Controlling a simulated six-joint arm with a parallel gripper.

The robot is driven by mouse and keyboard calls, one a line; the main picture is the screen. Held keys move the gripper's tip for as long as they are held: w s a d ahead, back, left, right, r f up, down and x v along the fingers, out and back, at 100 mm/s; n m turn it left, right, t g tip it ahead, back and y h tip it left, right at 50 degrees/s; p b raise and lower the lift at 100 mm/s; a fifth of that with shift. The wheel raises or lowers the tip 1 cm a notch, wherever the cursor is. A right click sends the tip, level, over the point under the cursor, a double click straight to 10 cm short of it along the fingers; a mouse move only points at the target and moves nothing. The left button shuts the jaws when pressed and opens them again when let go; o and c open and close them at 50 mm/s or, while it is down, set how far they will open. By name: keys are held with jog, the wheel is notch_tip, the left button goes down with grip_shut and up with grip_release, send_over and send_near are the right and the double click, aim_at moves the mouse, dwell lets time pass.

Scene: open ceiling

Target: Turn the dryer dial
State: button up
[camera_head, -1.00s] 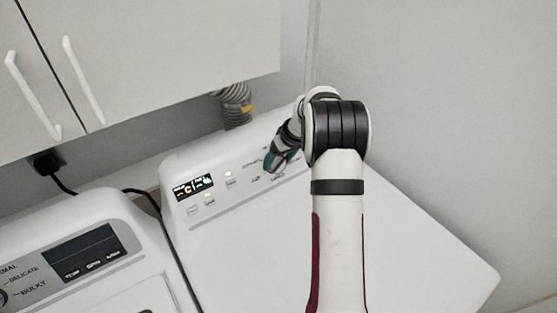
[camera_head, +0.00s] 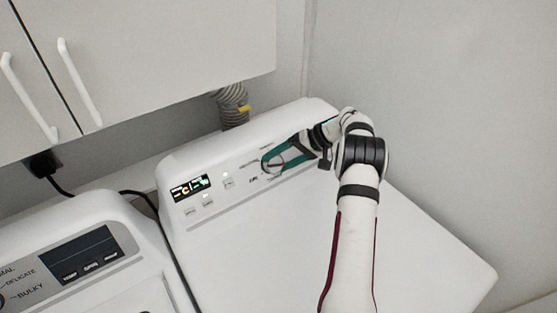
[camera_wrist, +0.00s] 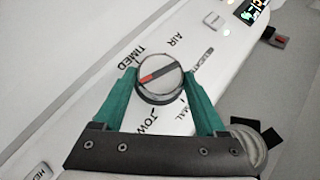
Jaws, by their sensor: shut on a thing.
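The dryer dial (camera_wrist: 160,78) is a round grey knob with a red and dark pointer bar, on the white dryer's control panel. In the wrist view the bar slants from lower left to upper right. Printed words such as TIMED and AIR surround the dial. My gripper (camera_wrist: 160,74) has its two green fingers on opposite sides of the dial, shut on it. In the head view my gripper (camera_head: 267,164) reaches in from the right to the panel of the dryer (camera_head: 260,245), and its fingers largely hide the dial.
A lit display (camera_head: 191,187) and several small buttons are left of the dial. A second machine (camera_head: 90,255) stands at the left. White cupboards (camera_head: 160,50) hang above, and a ribbed hose (camera_head: 233,105) rises behind the dryer. The dryer's top is clear.

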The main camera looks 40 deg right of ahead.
jog(key=shift+d+f+m+t+y, duration=0.1)
jog(key=shift+m+t+y, duration=0.4)
jog(key=shift+m+y, duration=0.15)
jog(key=o, duration=1.3)
jog(key=v, duration=1.2)
jog(key=shift+s, duration=0.1)
